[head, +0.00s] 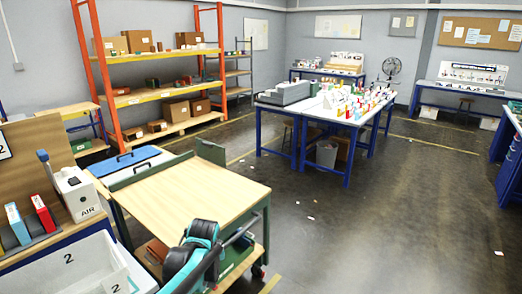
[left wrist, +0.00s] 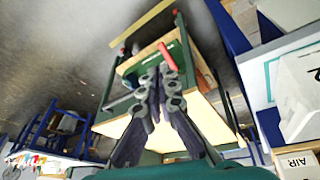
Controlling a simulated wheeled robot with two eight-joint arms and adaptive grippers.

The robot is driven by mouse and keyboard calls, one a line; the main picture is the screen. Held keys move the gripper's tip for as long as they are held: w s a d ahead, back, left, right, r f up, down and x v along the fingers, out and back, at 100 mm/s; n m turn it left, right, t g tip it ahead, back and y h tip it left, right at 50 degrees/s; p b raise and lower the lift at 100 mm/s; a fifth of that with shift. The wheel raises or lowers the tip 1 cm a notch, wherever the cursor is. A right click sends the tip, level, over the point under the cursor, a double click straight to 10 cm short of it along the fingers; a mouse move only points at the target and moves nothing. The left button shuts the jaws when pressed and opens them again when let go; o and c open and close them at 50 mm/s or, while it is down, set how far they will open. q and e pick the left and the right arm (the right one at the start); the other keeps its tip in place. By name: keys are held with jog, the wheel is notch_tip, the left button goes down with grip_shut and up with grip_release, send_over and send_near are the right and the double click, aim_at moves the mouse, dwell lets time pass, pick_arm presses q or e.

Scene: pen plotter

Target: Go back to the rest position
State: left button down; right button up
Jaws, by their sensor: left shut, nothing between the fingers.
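My left gripper (left wrist: 158,80) shows in the left wrist view, its dark grey fingers together with nothing between them. It points toward the green-framed cart (left wrist: 125,70), and I cannot tell its distance from it. In the head view a teal and black arm part of mine (head: 195,250) is at the bottom, in front of the cart's wooden top (head: 180,190). The gripper's fingertips are not clear there. My right gripper is in neither view.
A white AIR box (head: 78,192) and a white bin labelled 2 (head: 80,262) stand at the left. A blue-legged table (head: 318,110) with many small items stands farther back. Orange shelving (head: 85,60) lines the back left. The floor (head: 400,210) at right is mostly clear.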

pick_arm(q)
jog(key=s+a+r+m+t, duration=0.1)
jog(key=s+m, duration=0.1)
jog(key=s, duration=0.9)
jog(key=s+a+r+m+t+h, duration=0.1)
jog(key=s+r+m+t, duration=0.1)
jog(key=s, duration=1)
jog(key=shift+a+m, duration=0.15)
jog(key=shift+m, duration=0.65)
